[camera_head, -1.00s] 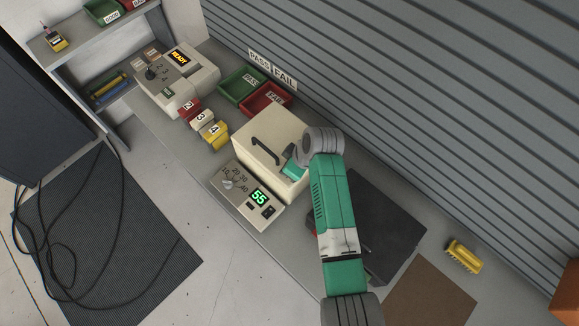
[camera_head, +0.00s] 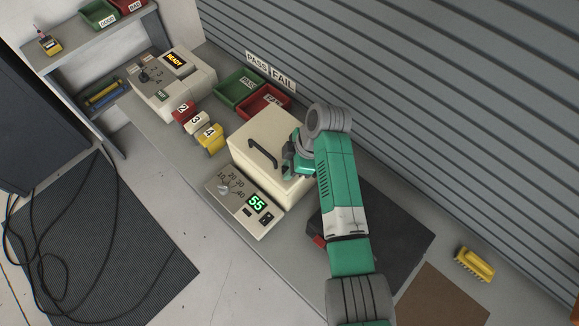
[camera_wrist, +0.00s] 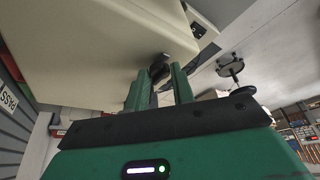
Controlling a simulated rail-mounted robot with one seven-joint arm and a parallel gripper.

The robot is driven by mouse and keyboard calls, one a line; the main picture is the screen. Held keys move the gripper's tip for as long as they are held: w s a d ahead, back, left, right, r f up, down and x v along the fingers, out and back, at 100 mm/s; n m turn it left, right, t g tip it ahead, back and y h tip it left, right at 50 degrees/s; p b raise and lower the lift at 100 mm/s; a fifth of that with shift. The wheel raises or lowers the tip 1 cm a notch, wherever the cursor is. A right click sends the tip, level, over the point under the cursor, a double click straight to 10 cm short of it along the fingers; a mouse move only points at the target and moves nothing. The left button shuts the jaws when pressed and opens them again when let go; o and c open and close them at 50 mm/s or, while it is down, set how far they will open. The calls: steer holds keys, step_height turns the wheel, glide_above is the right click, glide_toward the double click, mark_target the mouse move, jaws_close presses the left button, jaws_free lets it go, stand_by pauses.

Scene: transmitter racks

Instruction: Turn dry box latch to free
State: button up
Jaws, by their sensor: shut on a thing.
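The dry box (camera_head: 262,135) is a cream box with a black bar handle (camera_head: 262,153) on its top face, in the middle of the head view. My gripper (camera_head: 288,168) is at the box's right side, partly hidden by my own wrist. In the wrist view, my gripper (camera_wrist: 161,84) has its two green fingers close together around a small dark latch (camera_wrist: 160,68) beside the cream box wall (camera_wrist: 85,50). The fingers mostly cover the latch, so its exact angle is unclear.
A panel with a dial and a green "55" display (camera_head: 245,202) lies in front of the box. Numbered red, white and yellow blocks (camera_head: 197,124) and green (camera_head: 238,87) and red (camera_head: 263,103) trays stand farther left. A dark flat case (camera_head: 395,235) lies under my arm.

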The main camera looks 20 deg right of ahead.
stand_by(0.4)
steer(key=o, duration=1)
steer(key=v, duration=0.8)
steer(key=shift+f, duration=0.1)
